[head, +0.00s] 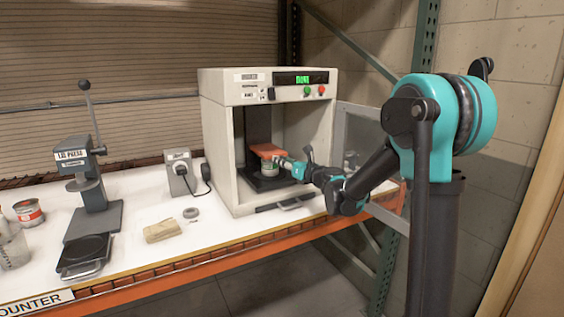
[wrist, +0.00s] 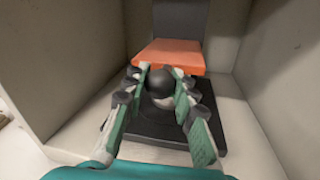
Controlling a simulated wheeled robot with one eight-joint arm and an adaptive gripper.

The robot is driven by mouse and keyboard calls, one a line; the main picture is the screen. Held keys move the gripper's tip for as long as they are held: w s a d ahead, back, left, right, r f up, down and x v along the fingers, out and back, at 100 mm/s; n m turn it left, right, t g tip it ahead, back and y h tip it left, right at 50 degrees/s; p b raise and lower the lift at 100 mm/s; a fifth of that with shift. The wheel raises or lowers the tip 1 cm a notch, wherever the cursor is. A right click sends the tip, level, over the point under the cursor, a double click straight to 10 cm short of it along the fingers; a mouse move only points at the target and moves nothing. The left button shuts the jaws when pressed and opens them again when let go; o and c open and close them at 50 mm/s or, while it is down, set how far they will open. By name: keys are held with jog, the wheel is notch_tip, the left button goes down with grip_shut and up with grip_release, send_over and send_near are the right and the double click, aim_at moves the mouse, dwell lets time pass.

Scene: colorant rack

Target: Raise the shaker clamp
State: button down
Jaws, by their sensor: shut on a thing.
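The shaker (head: 217,140) is a cream cabinet with its door swung open to the right. Inside, the orange clamp plate (head: 268,151) stands out from a dark upright back panel. It also shows in the wrist view (wrist: 170,52), with a black ball knob (wrist: 158,84) at its front. My gripper (head: 292,165) reaches into the cabinet from the right, and its green fingers are shut on the black knob. A dark base plate (wrist: 160,130) lies beneath.
The open door (head: 357,130) stands beside my arm on the right, and the cabinet walls flank my gripper. On the white counter (head: 140,215) are a lid press (head: 94,180), a grey box with a cable (head: 180,172), a tan cloth (head: 162,230) and a paint can (head: 29,212).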

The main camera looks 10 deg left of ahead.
notch_tip(320, 180, up, 8)
jog(key=shift+w+f, duration=0.1)
jog(key=shift+f, duration=0.05)
dwell(0.3)
jog(key=c, duration=1.2)
grip_release()
jog(key=shift+s+d, duration=0.1)
jog(key=shift+s, duration=0.1)
jog(key=v, duration=1.1)
jog(key=shift+s+d, duration=0.25)
